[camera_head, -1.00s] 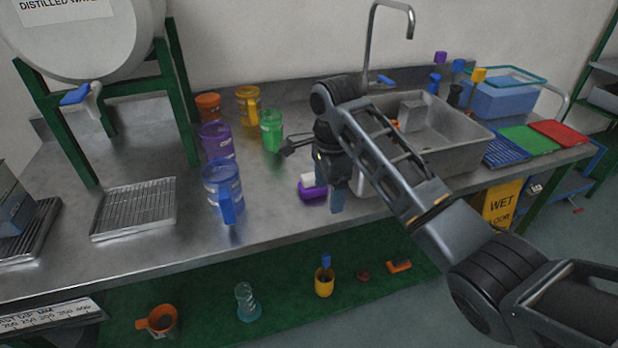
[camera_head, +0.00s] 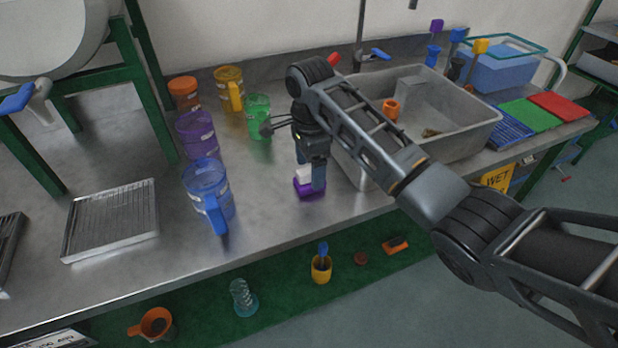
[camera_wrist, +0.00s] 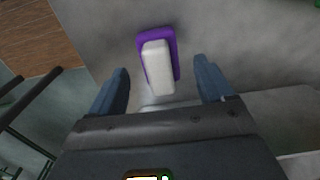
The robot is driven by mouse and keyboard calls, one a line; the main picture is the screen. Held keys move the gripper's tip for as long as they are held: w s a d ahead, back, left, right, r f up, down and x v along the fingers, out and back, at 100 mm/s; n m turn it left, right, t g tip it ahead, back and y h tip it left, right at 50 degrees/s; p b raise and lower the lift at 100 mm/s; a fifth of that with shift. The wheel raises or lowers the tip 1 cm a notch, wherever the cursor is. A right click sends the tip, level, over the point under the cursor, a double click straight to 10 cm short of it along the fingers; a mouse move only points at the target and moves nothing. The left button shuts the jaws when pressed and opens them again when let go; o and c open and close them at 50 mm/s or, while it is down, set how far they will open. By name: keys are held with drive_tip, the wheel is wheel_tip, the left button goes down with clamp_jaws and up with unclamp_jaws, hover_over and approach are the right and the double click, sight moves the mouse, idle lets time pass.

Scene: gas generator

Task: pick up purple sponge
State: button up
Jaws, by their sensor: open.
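The purple sponge (camera_head: 311,190) lies on the steel counter just left of the sink, with a white block on its top (camera_head: 304,173). In the wrist view the purple sponge (camera_wrist: 171,41) shows around the white part (camera_wrist: 158,68), ahead of and between the fingers. My gripper (camera_head: 312,182) points down over the sponge; it also shows in the wrist view (camera_wrist: 162,85). The fingers are apart with nothing gripped. In the head view a finger hides part of the sponge.
A blue mug (camera_head: 207,190), a purple mug (camera_head: 197,136) and a green mug (camera_head: 257,117) stand to the left. The sink (camera_head: 455,135) is to the right, holding an orange cup (camera_head: 391,110). The counter's front edge is close.

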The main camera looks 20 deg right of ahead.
drive_tip(key=shift+f, duration=1.9)
drive_tip(key=shift+c, duration=0.4)
drive_tip(key=c, duration=1)
